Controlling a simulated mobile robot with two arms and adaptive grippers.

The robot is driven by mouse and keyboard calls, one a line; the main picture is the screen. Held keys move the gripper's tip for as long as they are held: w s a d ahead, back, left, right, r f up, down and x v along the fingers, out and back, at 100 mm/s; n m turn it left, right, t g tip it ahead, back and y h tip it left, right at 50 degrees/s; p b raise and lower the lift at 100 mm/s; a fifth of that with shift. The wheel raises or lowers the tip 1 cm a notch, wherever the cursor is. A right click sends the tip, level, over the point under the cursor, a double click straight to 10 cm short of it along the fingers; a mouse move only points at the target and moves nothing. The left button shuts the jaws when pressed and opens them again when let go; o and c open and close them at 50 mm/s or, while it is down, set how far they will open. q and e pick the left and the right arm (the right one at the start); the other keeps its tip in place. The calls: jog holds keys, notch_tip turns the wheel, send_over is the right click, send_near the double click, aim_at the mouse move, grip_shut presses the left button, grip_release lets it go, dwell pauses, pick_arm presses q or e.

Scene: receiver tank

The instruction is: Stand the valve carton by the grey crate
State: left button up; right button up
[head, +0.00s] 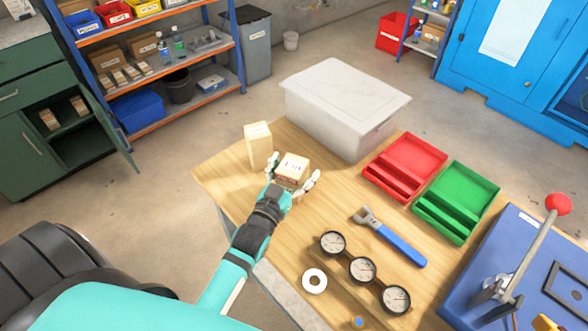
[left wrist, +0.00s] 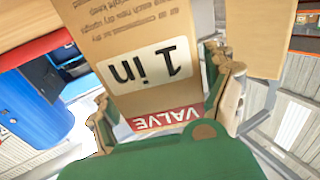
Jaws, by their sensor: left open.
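The valve carton (head: 292,167) is a small tan box with a white label, near the left part of the wooden table. The left wrist view shows the valve carton (left wrist: 150,55) close up, with "1 in" and a red "VALVE" band upside down. My left gripper (head: 293,176) is open, with one finger on each side of the carton; whether they touch it I cannot tell. The grey crate (head: 345,92), pale with a closed lid, stands on the table behind the carton, with a gap between them. My right gripper is not in view.
A taller plain carton (head: 258,145) stands close to the left of the valve carton. Red (head: 432,155) and green (head: 482,190) trays, a blue-handled tool (head: 400,245) and dial gauges (head: 362,269) lie to the right. Some bare table (head: 335,185) lies right of the gripper.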

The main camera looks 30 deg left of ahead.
pick_arm(q)
jog(key=shift+s+f, duration=0.15)
jog(key=shift+f, duration=0.4)
jog(key=shift+r, duration=0.3)
jog(key=shift+s+r+p, duration=0.15)
jog(key=shift+r+p, duration=0.05)
jog(key=shift+p, duration=0.1)
jog(key=s, duration=0.3)
jog(key=s+b, duration=0.1)
jog(key=s, duration=0.6)
jog(key=shift+d+r, duration=0.2)
jog(key=shift+d, duration=0.05)
jog(key=shift+s+r, duration=0.15)
jog(key=shift+s, duration=0.6)
